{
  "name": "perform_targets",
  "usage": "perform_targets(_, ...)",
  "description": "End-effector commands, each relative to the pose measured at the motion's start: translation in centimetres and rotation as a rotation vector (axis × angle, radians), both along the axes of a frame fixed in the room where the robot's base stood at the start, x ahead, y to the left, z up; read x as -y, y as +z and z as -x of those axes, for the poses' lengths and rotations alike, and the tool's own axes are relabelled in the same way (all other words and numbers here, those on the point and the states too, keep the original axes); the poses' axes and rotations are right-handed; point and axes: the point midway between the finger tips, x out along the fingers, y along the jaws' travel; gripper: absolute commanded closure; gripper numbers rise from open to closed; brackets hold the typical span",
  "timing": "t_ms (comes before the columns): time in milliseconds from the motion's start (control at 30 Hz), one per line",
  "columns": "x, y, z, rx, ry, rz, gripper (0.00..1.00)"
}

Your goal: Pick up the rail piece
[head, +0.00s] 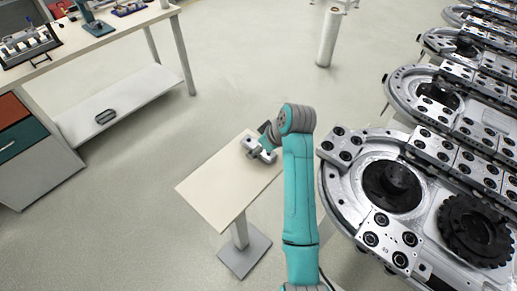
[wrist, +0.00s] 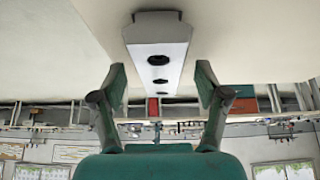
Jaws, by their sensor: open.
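The rail piece (wrist: 158,50) is a pale grey block with a row of dark holes along it, lying on the small table. In the wrist view it runs down from the top centre, its lower end between my finger tips. My gripper (wrist: 161,80) is open, with one green-tipped finger at each side of the piece and a visible gap on both sides. In the head view my gripper (head: 257,148) is low over the right part of the small table (head: 215,187). There it hides much of the piece, and contact cannot be told.
A ring track (head: 352,205) with metal rail blocks and dark round gears stands close on the right. A workbench (head: 110,35) with tools is at the upper left. A white roll (head: 328,38) stands on the floor behind. The floor left of the small table is clear.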

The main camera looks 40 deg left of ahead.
Motion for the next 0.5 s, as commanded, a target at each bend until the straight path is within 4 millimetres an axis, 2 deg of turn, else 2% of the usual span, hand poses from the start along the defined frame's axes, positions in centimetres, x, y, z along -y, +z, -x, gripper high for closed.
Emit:
perform_targets(167, -0.04, -0.03, 0.00, 0.000, 0.000, 0.000, 0.26)
perform_targets(200, -0.04, -0.03, 0.00, 0.000, 0.000, 0.000, 0.28)
perform_targets(400, -0.04, -0.02, 0.01, 0.000, 0.000, 0.000, 0.78)
perform_targets(500, -0.04, -0.01, 0.01, 0.000, 0.000, -0.001, 1.00)
